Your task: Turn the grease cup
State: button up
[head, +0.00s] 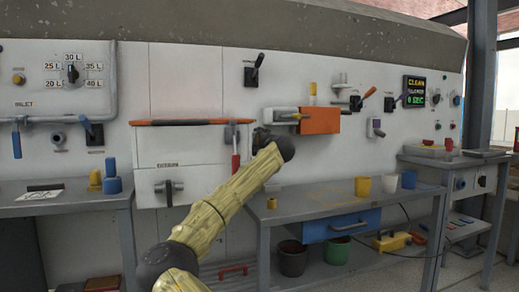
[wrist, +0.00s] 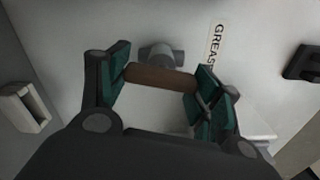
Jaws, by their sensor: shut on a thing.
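In the wrist view, the grease cup shows as a grey round fitting (wrist: 158,54) on the pale panel with a brown cross bar (wrist: 160,78) in front of it. The bar lies slanted, its right end slightly lower. My gripper (wrist: 163,72) has its green-padded fingers at the two ends of the bar and is shut on it. A label reading "GREAS", its end hidden, is right of the cup. In the head view my gripper (head: 259,138) is mostly hidden behind my arm's dark wrist, and the cup cannot be made out.
An orange box (head: 319,121) juts from the panel just right of my gripper. A red-handled lever (head: 235,162) is close on its left. A grey bench (head: 330,198) with cups stands below. In the wrist view, a pale block (wrist: 24,107) is at left and a dark fitting (wrist: 301,64) at right.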

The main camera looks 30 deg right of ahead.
jog(key=shift+w+a+f+n+b, duration=0.1)
jog(key=shift+a+f+n+b, duration=0.1)
jog(key=shift+n+b, duration=0.35)
jog(key=shift+a+r+n, duration=0.1)
jog(key=shift+r+n, duration=0.05)
jog(key=shift+n, duration=0.1)
jog(key=shift+w+f+n+b, duration=0.1)
jog(key=shift+f+n+b, duration=0.15)
jog(key=shift+n+b, duration=0.45)
jog(key=shift+r+n+b, duration=0.2)
jog(key=shift+n+b, duration=0.7)
jog(key=shift+b, duration=0.1)
jog(key=shift+a+r, duration=0.1)
jog(key=shift+r, duration=0.1)
